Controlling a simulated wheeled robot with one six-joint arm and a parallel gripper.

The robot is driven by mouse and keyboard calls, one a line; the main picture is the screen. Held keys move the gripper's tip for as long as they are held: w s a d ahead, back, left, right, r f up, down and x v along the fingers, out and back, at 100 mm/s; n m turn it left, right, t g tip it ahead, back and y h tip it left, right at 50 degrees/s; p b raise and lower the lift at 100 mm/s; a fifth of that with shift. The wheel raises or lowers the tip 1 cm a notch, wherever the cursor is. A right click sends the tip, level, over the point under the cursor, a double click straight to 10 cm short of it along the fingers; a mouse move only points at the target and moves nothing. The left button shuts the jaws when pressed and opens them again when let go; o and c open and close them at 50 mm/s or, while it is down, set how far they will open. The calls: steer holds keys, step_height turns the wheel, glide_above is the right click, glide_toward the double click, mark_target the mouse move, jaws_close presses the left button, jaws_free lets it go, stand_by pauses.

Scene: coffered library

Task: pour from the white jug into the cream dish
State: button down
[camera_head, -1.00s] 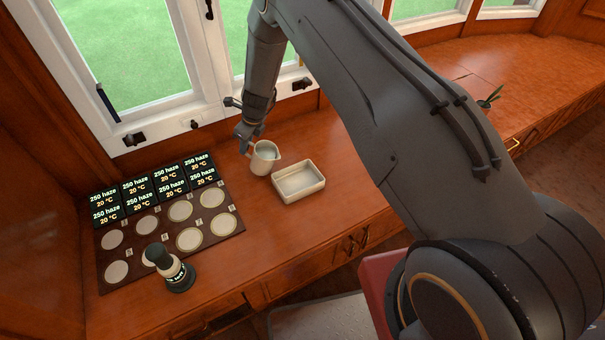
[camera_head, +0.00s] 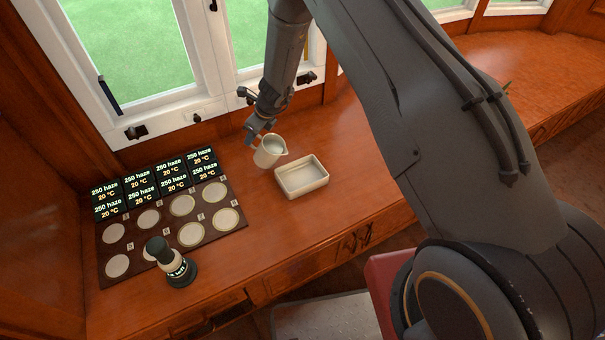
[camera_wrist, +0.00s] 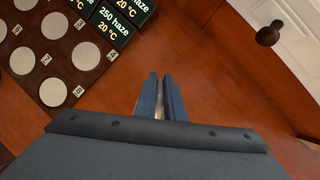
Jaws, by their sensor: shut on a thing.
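The white jug (camera_head: 267,154) is near the window, with a pale content showing in its open top. My gripper (camera_head: 254,137) is shut on the jug at its left side, where the handle is. The jug looks close to upright, its spout toward the right; whether it clears the counter I cannot tell. The cream dish (camera_head: 302,187) is a rectangular, shallow dish on the counter, just right of and nearer than the jug. In the wrist view my gripper's fingers (camera_wrist: 160,98) are close together, with a thin pale sliver between them; the jug is mostly hidden there.
A dark board (camera_head: 216,232) with pale round discs and small black display blocks (camera_head: 204,158) lies left on the wooden counter (camera_head: 262,262). A dark-and-white stamp-like object (camera_head: 178,268) stands at its front edge. The counter is clear in front of the dish.

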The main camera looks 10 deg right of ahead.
steer(key=shift+s+d+r+y+b, duration=0.1)
steer(key=shift+d+r+y+b, duration=0.2)
steer(key=shift+b, duration=0.6)
steer(key=shift+s+d+r+t+b, duration=0.15)
steer(key=shift+d+r+t+b, duration=0.2)
steer(key=shift+b, duration=0.9)
steer(key=b, duration=0.1)
steer(key=r+y+b, duration=0.1)
steer(key=shift+s+d+r+t+b, duration=0.25)
steer(key=shift+s+d+t+b, duration=0.05)
steer(key=shift+s+t+b, duration=0.05)
steer(key=shift+d, duration=0.1)
